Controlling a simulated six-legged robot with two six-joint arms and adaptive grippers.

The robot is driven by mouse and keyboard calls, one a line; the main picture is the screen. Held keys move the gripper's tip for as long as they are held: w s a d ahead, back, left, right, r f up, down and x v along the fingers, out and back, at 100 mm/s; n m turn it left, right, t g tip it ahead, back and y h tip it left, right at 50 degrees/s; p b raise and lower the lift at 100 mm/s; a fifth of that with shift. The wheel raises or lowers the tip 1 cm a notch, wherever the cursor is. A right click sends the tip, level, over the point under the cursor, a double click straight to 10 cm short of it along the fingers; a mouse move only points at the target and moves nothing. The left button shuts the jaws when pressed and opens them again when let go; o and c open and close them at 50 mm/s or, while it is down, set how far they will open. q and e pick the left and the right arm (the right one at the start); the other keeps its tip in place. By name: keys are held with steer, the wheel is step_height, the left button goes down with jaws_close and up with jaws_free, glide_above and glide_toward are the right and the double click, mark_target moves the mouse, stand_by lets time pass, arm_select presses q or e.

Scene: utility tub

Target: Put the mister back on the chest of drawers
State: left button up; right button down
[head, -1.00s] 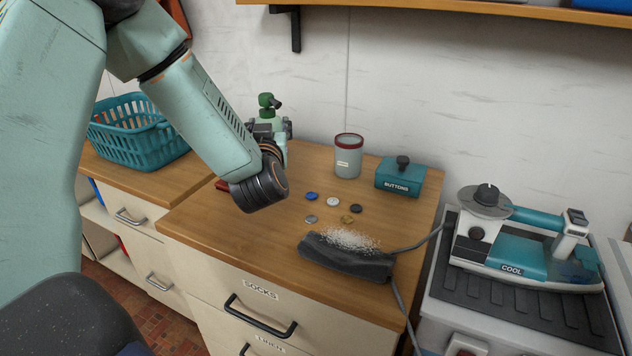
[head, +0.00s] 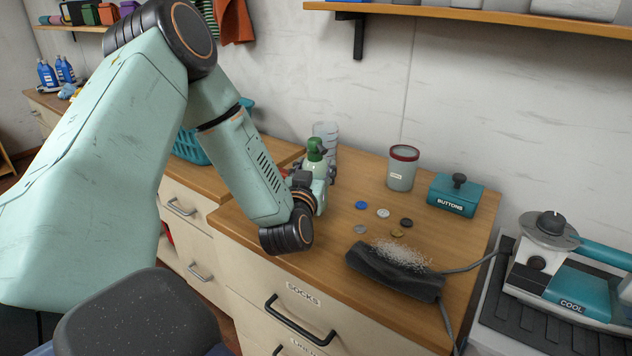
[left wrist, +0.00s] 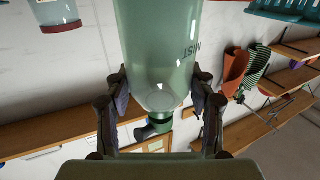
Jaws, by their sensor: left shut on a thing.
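The mister (head: 314,158) is a pale green bottle with a dark green spray head. It is upright at the back left of the chest of drawers' wooden top (head: 330,240). My left gripper (head: 312,188) is shut around its body. In the left wrist view the mister (left wrist: 160,50) fills the space between the fingers of my left gripper (left wrist: 160,95), and its MIST lettering appears upside down. The wrist and fingers hide its base in the head view, so I cannot tell whether it touches the top. My right gripper is not in view.
A grey jar with a red rim (head: 402,168) and a teal buttons box (head: 455,194) stand to the right. Several buttons (head: 383,213) lie in front of them. A dark bag with pale grains (head: 395,272) lies nearer the front. Clear containers (head: 327,132) show behind the mister.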

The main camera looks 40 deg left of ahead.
arm_select(q)
steer(key=shift+d+f, duration=0.3)
steer(key=shift+f, duration=0.45)
steer(key=shift+w+d+f+b, duration=0.1)
steer(key=shift+d+f+b, duration=0.05)
steer(key=shift+d+b, duration=0.15)
steer(key=shift+w+d, duration=0.1)
steer(key=shift+a+f, duration=0.15)
steer(key=shift+a, duration=0.25)
steer(key=o, duration=1)
steer(key=shift+a+f, duration=0.1)
steer(key=shift+a, duration=0.05)
steer(key=shift+c, duration=0.2)
steer(key=shift+o, duration=0.7)
steer(key=shift+s, duration=0.2)
steer(key=shift+o, duration=1.3)
steer(key=shift+w+d+r, duration=0.15)
steer(key=shift+d+r, duration=0.05)
steer(key=shift+d, duration=0.25)
steer(key=shift+a+f, duration=0.15)
steer(key=shift+a, duration=0.1)
steer(key=v, duration=1.2)
